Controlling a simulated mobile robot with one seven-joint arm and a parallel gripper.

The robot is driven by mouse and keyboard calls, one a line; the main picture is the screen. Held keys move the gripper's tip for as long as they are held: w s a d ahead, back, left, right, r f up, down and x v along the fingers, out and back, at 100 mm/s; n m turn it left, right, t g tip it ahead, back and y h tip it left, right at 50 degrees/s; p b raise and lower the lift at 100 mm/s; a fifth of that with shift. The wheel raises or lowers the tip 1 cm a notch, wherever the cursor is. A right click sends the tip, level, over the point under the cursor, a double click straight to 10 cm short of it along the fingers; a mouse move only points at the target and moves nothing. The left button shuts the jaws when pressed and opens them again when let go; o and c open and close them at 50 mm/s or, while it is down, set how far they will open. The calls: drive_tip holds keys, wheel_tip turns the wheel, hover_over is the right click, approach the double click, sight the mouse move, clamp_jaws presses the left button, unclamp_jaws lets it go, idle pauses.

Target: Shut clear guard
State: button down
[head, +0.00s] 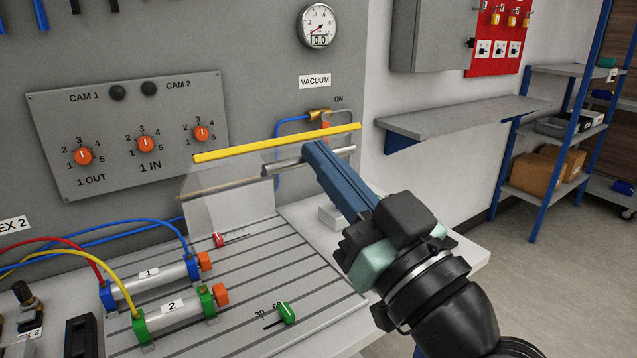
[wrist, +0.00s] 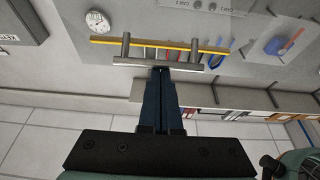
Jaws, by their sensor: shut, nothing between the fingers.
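The clear guard (head: 232,205) is a see-through panel over the back of the slotted bed in the head view. Its yellow edge (head: 240,150) is raised well above the bed, so the guard stands open. A grey bar handle (head: 285,166) runs along this edge; the handle (wrist: 135,62) and yellow edge (wrist: 160,45) cross the upper wrist view. My gripper (head: 316,148) is shut and empty, its blue fingers pointing up to the handle. In the wrist view, the fingertips (wrist: 160,71) lie just at the bar's middle; I cannot tell whether they touch.
Two cylinders (head: 150,284) with coloured hoses lie on the bed (head: 250,262) at lower left. A red slider (head: 219,240) and green slider (head: 287,313) sit on it. Behind are a knob panel (head: 120,175) and gauge (head: 319,26). A grey wall shelf (head: 460,117) juts out at right.

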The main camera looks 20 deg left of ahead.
drive_tip(key=d+f+t+y+b, duration=0.1)
drive_tip(key=f+b, duration=0.6)
drive_tip(key=b, duration=0.4)
drive_tip(key=s+d+f+t+y+b, duration=0.1)
drive_tip(key=f+b, duration=0.7)
drive_tip(key=b, duration=0.4)
drive_tip(key=s+d+f+t+y+b, duration=0.1)
drive_tip(key=f+y+b, duration=0.1)
drive_tip(key=f+b, duration=0.5)
drive_tip(key=shift+s+f+b, duration=0.25)
drive_tip(key=shift+f+b, duration=0.1)
drive_tip(key=shift+b, duration=2.25)
drive_tip(key=shift+w+f, duration=0.1)
drive_tip(key=shift+f, duration=0.05)
